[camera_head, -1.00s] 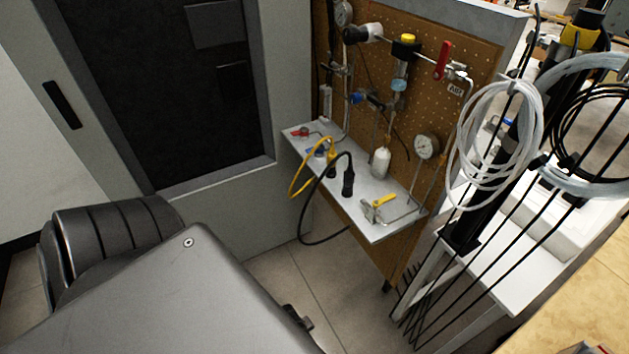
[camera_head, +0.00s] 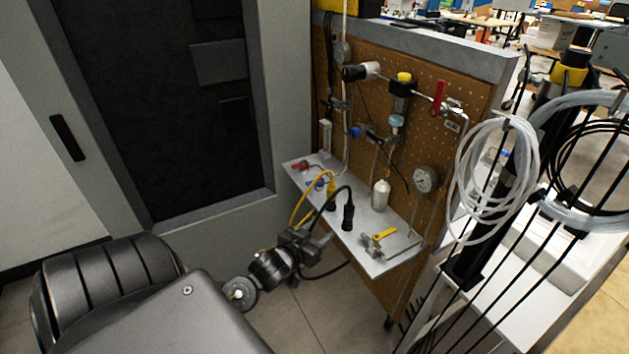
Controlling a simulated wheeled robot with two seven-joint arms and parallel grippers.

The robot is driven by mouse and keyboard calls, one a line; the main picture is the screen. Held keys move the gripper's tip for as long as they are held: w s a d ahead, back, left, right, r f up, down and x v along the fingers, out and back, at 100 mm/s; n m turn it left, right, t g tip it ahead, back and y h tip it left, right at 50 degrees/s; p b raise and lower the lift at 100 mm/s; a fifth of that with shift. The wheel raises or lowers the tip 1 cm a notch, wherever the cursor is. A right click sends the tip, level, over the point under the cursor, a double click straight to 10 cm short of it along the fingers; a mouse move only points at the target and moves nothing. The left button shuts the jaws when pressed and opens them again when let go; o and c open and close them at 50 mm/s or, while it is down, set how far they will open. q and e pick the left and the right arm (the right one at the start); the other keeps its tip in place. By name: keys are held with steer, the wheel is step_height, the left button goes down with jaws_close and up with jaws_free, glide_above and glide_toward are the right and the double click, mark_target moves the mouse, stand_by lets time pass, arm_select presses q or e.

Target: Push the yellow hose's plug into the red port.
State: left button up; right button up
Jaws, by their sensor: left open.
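The yellow hose (camera_head: 302,203) arcs up over the left part of the white shelf and down past its front edge. Its plug end (camera_head: 331,187), yellow above black, stands on the shelf. A small red part (camera_head: 298,166), which looks like the red port, is at the shelf's far left end; its opening cannot be made out. My left gripper (camera_head: 318,243) is open, just in front of and below the shelf edge, near the lower part of the hoses. Its fingertips are small here, and nothing is seen held. My right gripper is not in view.
A black hose with a black plug (camera_head: 348,214) stands beside the yellow one. A blue part (camera_head: 314,184) is near the red one. A yellow-handled valve (camera_head: 383,234) lies at the shelf's right end (camera_head: 376,268). A pegboard (camera_head: 400,150) with piping rises behind.

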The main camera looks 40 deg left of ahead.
mark_target(335, 185)
arm_select(q)
steer(key=w+a+r+t, duration=0.3)
steer(key=a+r, duration=0.1)
steer(key=r, duration=0.2)
steer(key=w, duration=0.3)
steer(key=w+a, duration=0.1)
steer(key=w, duration=0.3)
steer(key=w+p, duration=0.1)
steer(key=w, duration=0.2)
steer(key=shift+w+a+f, duration=0.25)
steer(key=shift+w+a, duration=0.05)
steer(key=shift+w, duration=0.1)
steer(key=shift+c, duration=0.3)
steer(key=c, duration=1)
steer(key=shift+r+p, duration=0.15)
steer(key=shift+p, duration=0.15)
steer(key=shift+r+p, duration=2.1)
steer(key=shift+r, duration=0.05)
